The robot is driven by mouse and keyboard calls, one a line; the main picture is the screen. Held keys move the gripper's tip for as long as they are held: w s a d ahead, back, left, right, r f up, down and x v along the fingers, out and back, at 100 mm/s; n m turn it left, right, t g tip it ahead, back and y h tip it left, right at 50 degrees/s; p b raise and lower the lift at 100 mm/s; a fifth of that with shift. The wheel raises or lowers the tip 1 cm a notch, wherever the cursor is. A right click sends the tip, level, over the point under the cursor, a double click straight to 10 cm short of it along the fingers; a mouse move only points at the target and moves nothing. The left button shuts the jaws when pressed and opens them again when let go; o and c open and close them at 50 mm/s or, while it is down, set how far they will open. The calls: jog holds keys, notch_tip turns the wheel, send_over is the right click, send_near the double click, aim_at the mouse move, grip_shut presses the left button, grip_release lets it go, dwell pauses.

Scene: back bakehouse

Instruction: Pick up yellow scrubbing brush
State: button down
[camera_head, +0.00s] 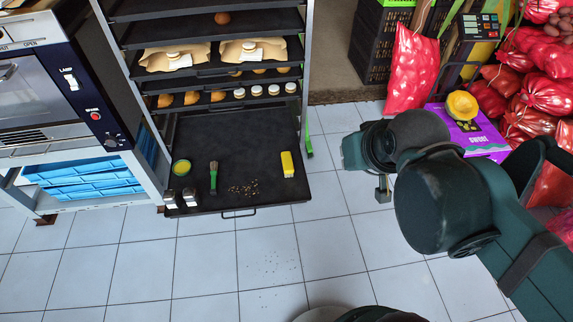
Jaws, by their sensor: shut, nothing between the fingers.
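The yellow scrubbing brush (287,161) lies on the right part of the dark pulled-out bottom tray (240,135) of the rack. Its yellow body shows, with a pale end toward the front. My gripper (383,194) is shut and empty. In the picture it is to the right of the brush and of the tray, apart from both, over the tiled floor. My arm hides part of the gripper.
A green-handled brush (213,178), a round green-and-yellow tub (182,168), two small shakers (190,197) and scattered crumbs (243,188) share the tray. Shelves with baked goods hang above it. Red sacks (412,70) stand right.

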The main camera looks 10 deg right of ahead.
jog(key=shift+c, duration=1.1)
grip_release()
jog(key=shift+w, duration=0.15)
